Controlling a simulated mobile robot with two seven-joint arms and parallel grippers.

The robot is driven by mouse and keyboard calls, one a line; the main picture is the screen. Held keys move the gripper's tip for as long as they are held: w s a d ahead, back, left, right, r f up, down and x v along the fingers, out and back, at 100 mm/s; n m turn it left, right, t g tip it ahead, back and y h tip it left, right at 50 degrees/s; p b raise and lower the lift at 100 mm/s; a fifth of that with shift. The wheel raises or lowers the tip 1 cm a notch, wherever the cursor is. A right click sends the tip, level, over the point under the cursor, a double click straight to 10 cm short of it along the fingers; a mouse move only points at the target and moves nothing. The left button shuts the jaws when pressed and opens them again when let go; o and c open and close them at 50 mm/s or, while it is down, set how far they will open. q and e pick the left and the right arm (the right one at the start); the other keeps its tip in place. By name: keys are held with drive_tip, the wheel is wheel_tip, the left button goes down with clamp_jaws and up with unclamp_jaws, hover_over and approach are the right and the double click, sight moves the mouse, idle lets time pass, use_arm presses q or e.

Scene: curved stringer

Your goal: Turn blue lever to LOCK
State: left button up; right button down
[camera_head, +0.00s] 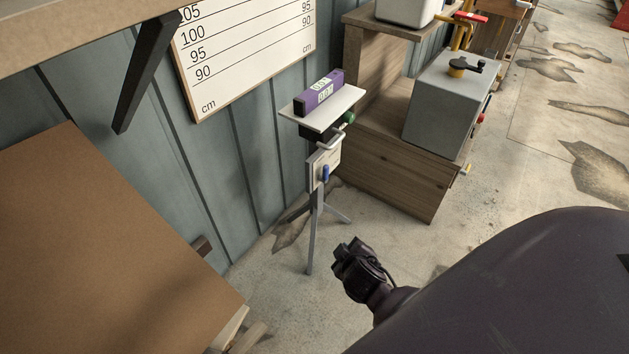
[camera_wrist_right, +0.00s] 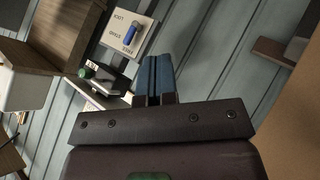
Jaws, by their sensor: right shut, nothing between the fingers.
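The blue lever (camera_head: 325,173) is on a pale label plate (camera_head: 315,165) fixed to a thin grey stand. My left gripper is not in view.
A wooden bench (camera_head: 395,175) with a grey cabinet (camera_head: 440,110) stands to the right. A brown board (camera_head: 90,240) is at the left. Floor around the stand is clear.

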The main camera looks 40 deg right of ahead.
drive_tip(key=w+d+f+n+g+h+b, duration=0.1)
drive_tip(key=w+f+h+b, duration=0.25)
drive_tip(key=w, duration=0.35)
drive_tip(key=w+d+f+g+h+b, duration=0.1)
drive_tip(key=w+f+h+b, duration=0.25)
drive_tip(key=w, duration=0.35)
use_arm(q)
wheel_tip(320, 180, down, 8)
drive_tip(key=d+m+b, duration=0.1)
drive_tip(key=b, duration=0.4)
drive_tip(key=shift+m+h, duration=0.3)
use_arm(e)
drive_tip(key=w+a+h, duration=0.1)
drive_tip(key=w+h, duration=0.1)
drive_tip(key=w, duration=0.3)
drive_tip(key=w+a+r+m+g+h, duration=0.1)
drive_tip(key=w+a+h, duration=0.1)
drive_tip(key=w+h, duration=0.1)
drive_tip(key=shift+w+r, duration=0.25)
drive_tip(key=shift+w, duration=0.6)
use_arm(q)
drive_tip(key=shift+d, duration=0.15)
use_arm(e)
drive_tip(key=shift+a, duration=0.1)
